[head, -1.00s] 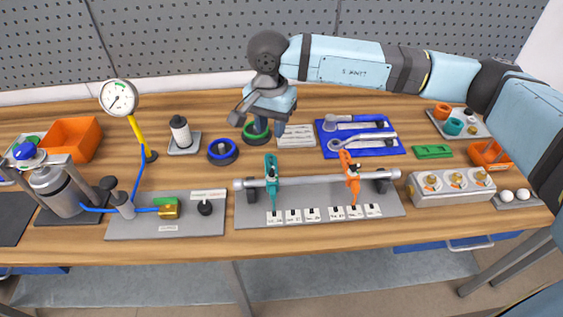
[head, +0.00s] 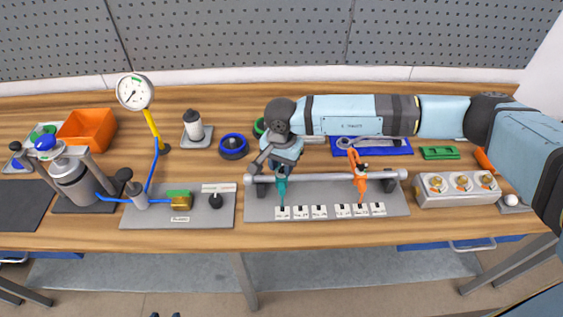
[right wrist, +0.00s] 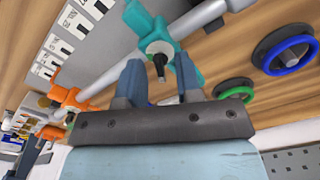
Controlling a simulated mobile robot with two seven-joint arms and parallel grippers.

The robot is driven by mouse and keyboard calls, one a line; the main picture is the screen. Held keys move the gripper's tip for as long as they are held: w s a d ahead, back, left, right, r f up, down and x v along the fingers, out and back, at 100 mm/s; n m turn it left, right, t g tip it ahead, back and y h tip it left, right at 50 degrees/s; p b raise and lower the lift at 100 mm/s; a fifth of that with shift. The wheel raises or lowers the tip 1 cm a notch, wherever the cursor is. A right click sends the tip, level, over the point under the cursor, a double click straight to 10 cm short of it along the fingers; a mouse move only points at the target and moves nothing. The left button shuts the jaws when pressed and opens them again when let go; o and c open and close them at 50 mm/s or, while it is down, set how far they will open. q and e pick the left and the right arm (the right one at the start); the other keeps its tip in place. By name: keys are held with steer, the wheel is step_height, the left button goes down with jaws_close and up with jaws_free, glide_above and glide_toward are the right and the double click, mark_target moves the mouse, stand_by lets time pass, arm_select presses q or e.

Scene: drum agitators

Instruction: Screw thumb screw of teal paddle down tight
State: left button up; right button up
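The teal paddle (head: 281,192) is clamped on a horizontal grey shaft (head: 330,177) above a grey plate, its upper part hidden by my right gripper (head: 279,165) in the head view. In the right wrist view the teal paddle (right wrist: 186,72) shows close up. Its dark thumb screw (right wrist: 160,68) sticks out of a pale round seat towards me. My right gripper (right wrist: 158,65) is open. Its two blue-grey fingers stand either side of the screw's line, with gaps; I see no contact. Two small dark tips at the head view's bottom edge may be my left gripper (head: 165,314).
An orange paddle (head: 359,180) sits on the same shaft to the right. White labels (head: 319,212) line the plate's front. A blue ring (head: 233,147) and a green ring (head: 259,127) lie behind to the left. A block with several brass knobs (head: 458,190) stands at the right.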

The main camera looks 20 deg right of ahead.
jaws_close()
